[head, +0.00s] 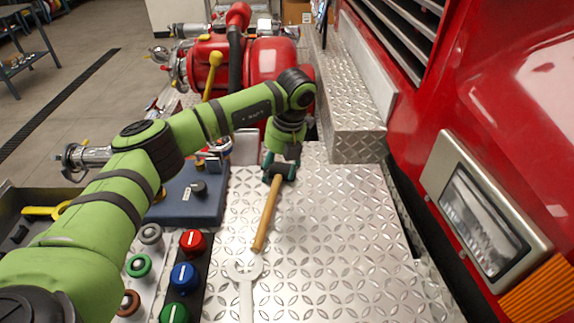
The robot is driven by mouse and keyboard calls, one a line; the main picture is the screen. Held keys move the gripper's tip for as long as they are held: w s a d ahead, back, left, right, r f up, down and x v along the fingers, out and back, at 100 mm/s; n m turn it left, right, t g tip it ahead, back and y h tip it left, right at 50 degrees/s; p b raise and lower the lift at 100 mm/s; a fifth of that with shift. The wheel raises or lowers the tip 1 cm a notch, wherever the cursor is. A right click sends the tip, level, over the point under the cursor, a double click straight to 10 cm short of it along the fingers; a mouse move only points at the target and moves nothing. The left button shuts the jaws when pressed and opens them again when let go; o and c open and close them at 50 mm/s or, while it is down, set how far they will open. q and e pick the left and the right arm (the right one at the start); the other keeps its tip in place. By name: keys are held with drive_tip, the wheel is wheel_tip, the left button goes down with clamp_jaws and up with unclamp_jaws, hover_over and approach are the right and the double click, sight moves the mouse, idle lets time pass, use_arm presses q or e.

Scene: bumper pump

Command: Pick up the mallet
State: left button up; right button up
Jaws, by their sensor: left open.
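The mallet lies on the silver diamond-plate surface (330,230). Its wooden handle (266,215) points toward me, and its dark head (282,170) is at the far end. My left gripper (281,172) is over the mallet head, with its fingers pointing down and apart on either side of it. The gripper is open. Whether the fingers touch the head cannot be told, as the gripper partly hides it. My right gripper is not in the view.
A wrench (245,275) lies just nearer than the handle. Red (192,242), blue (183,277) and green knobs stand at the left. A raised diamond-plate step (355,145) and the red truck body (500,90) bound the right. The plate right of the mallet is clear. A red pump stands behind.

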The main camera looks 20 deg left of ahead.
sight(273, 186)
use_arm(q)
drive_tip(key=shift+s+a+f+p, duration=0.1)
drive_tip(key=shift+s+f+p, duration=0.25)
drive_tip(key=shift+f+p, duration=0.2)
drive_tip(key=shift+s+a+f+p, duration=0.1)
drive_tip(key=shift+s+f+p, duration=0.2)
drive_tip(key=shift+f+p, duration=0.25)
drive_tip(key=f, duration=0.3)
drive_tip(key=shift+w+a+f+p, duration=0.2)
drive_tip(key=shift+f+p, duration=0.15)
drive_tip(key=shift+p, duration=0.05)
drive_tip(key=shift+f, duration=0.15)
drive_tip(key=c, duration=1.2)
drive_tip(key=shift+w, duration=0.1)
clamp_jaws()
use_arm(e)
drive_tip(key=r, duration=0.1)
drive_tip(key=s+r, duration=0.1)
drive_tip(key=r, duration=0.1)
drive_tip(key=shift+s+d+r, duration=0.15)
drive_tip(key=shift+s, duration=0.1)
